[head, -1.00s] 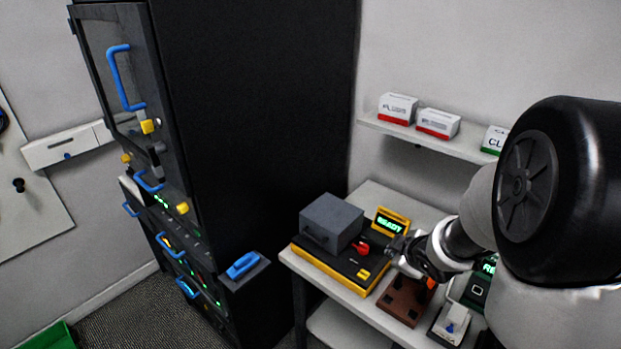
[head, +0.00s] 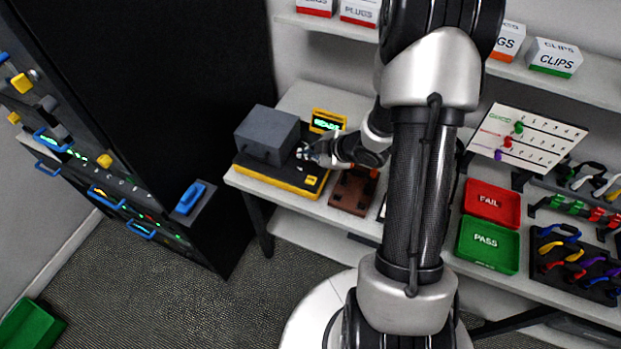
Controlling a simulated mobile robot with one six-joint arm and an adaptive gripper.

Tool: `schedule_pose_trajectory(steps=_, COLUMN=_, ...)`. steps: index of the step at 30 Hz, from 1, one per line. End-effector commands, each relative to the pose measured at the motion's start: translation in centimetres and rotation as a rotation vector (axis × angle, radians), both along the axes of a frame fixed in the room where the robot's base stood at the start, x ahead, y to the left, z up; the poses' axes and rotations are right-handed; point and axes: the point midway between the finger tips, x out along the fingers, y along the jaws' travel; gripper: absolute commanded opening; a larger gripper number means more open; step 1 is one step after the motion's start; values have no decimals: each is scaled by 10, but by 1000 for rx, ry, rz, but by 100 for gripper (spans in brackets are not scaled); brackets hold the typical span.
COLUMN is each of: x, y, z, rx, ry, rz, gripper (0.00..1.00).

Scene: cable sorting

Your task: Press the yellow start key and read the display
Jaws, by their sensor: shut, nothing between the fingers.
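The tester is a black and yellow box (head: 276,181) on the bench, with a grey block (head: 267,134) on its left part. Its yellow-framed display (head: 327,121) at the back right shows green lettering, too small to read surely. The yellow key (head: 309,180) shows near the tester's front right corner. My gripper (head: 302,153) is shut and empty, over the tester's right part behind the yellow key. It appears apart from the key. It hides the red part of the tester.
A brown block (head: 353,191) sits right of the tester. My arm crosses the middle of the view. Red FAIL (head: 491,204) and green PASS (head: 488,244) trays and cable racks (head: 577,265) lie further right. A dark cabinet (head: 150,90) stands left.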

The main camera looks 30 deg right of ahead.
Motion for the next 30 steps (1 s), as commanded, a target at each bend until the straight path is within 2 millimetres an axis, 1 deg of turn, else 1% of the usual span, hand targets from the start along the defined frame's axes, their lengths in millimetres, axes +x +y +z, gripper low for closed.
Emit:
schedule_pose_trajectory(steps=5, x=0, y=0, z=-14, rx=0, ry=1, rz=1, gripper=0)
schedule_pose_trajectory(steps=8, x=0, y=0, z=-26, rx=0, ry=1, rz=1, gripper=0)
schedule_pose_trajectory(steps=15, x=0, y=0, z=-61, rx=-1, ry=1, rz=-1, gripper=0)
schedule_pose_trajectory(steps=19, x=0, y=0, z=-77, rx=0, ry=1, rz=-1, gripper=0)
schedule_pose_trajectory(steps=24, x=0, y=0, z=-87, rx=0, ry=-1, rz=-1, gripper=0)
schedule_pose_trajectory(steps=30, x=0, y=0, z=-86, rx=-1, ry=0, rz=-1, gripper=0)
